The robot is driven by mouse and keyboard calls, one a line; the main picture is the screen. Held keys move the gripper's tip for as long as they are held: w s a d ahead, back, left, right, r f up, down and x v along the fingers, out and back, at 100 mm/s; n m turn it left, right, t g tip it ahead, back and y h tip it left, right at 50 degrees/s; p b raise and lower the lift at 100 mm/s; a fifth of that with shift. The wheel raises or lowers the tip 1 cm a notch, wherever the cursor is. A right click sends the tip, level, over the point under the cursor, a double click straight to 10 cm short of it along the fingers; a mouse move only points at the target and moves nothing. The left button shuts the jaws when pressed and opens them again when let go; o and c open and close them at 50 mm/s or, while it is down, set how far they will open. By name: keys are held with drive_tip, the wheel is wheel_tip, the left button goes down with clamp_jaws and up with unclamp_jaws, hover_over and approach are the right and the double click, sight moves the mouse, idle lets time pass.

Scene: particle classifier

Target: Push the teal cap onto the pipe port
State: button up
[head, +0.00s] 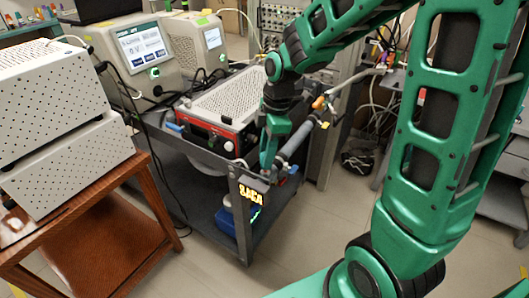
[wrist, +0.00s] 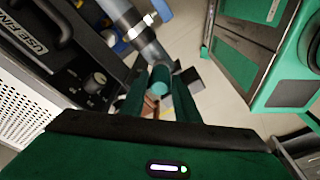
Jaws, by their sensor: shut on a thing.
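My gripper (wrist: 161,90) is shut on the teal cap (wrist: 160,76), which shows as a small rounded teal piece between the two fingers in the wrist view. The grey pipe (wrist: 135,25) comes down from the top, and its near end lies right at the fingertips. The cap looks in line with or very close to that end; I cannot tell whether they touch. In the head view my gripper (head: 269,158) points down beside the lower end of the grey pipe (head: 298,139), at the cart's front corner. The cap cannot be made out there.
A red-framed instrument (head: 215,125) stands on the dark cart (head: 200,157) close to my gripper. A perforated grey box (head: 55,120) sits on a wooden stand (head: 85,235) at the left. Open floor (head: 310,225) lies right of the cart.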

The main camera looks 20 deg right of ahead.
drive_tip(key=shift+f, duration=0.85)
drive_tip(key=o, duration=1.1)
drive_tip(key=shift+r, duration=0.1)
wheel_tip(320, 180, up, 10)
drive_tip(key=d, duration=0.1)
drive_tip(key=shift+d+r, duration=0.2)
drive_tip(key=shift+d, duration=0.1)
drive_tip(key=shift+s, duration=0.1)
drive_tip(key=s+d+f+m, duration=0.1)
drive_tip(key=s+d+m, duration=0.7)
drive_tip(key=s+m, duration=0.3)
drive_tip(key=s+d+f+m+h, duration=0.1)
drive_tip(key=s+d+m, duration=0.6)
drive_tip(key=s+m, duration=0.4)
drive_tip(key=shift+s+d+f+m+h, duration=0.2)
drive_tip(key=shift+s+d+m+h, duration=0.15)
drive_tip(key=shift+s, duration=0.2)
